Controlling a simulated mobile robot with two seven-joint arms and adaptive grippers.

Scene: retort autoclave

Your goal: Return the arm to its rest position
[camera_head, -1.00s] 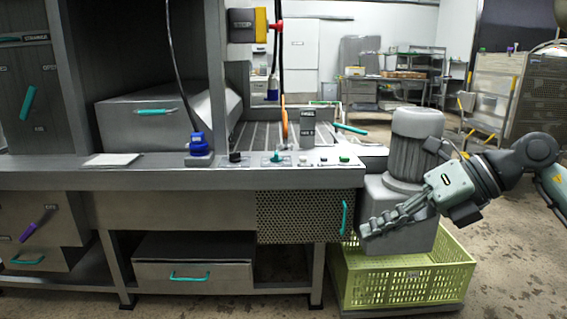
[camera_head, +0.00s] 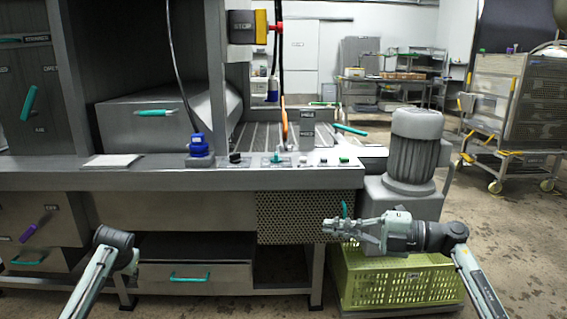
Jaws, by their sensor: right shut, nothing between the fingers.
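My right gripper (camera_head: 328,227) is shut and empty. It points left in front of the perforated panel (camera_head: 285,216) and above the left part of the green crate (camera_head: 400,291). My right arm reaches in from the lower right edge, with its wrist in front of the grey motor's base. My left arm comes in at the lower left, in front of the lower drawers. Only a pale link and a dark joint of it show, and no fingers can be seen.
A counter with small control knobs and a blue-capped item (camera_head: 198,147) runs across the left and middle. A grey motor unit (camera_head: 414,150) stands at its right end. A wheeled rack (camera_head: 520,105) stands at the far right. The floor at right is open.

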